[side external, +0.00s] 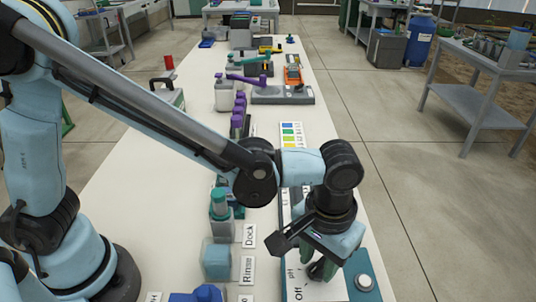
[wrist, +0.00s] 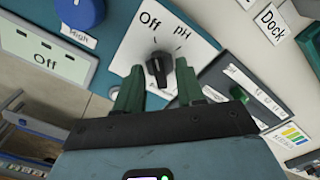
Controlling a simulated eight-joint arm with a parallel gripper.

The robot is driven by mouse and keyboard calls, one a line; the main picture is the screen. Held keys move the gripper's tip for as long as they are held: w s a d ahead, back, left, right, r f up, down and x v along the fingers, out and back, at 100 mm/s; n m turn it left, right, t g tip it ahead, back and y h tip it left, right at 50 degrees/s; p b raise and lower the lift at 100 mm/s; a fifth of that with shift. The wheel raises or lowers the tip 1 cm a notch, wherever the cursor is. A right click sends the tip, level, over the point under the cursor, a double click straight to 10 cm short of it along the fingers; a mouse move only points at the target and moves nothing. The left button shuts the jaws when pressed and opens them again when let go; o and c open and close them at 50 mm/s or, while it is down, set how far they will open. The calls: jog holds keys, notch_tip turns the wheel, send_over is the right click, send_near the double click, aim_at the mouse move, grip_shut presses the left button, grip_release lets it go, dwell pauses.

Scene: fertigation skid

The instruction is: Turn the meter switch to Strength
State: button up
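The meter switch is a black knob (wrist: 158,68) on a white plate (wrist: 133,50) in the wrist view. "Off" and "pH" are printed beyond the knob, and its pointer end faces roughly toward "Off". No "Strength" label is readable; the plate's near part is hidden by my gripper. A display (wrist: 45,61) at left reads "Off". My gripper (wrist: 158,88) is open, its green fingers on either side of the knob; I cannot tell whether they touch it. In the side view my gripper (side external: 322,268) is low over the plate and hides the knob.
A blue knob (wrist: 80,12) marked "High" is near the display. A round silver button (side external: 364,282) sits right of my gripper. "Dock" (side external: 249,235) and "Rinse" (side external: 247,271) labels and a teal-capped bottle (side external: 220,205) stand to the left.

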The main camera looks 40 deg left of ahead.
grip_shut()
jog(key=m, duration=2.3)
jog(key=shift+m, duration=0.4)
dwell(0.6)
grip_release()
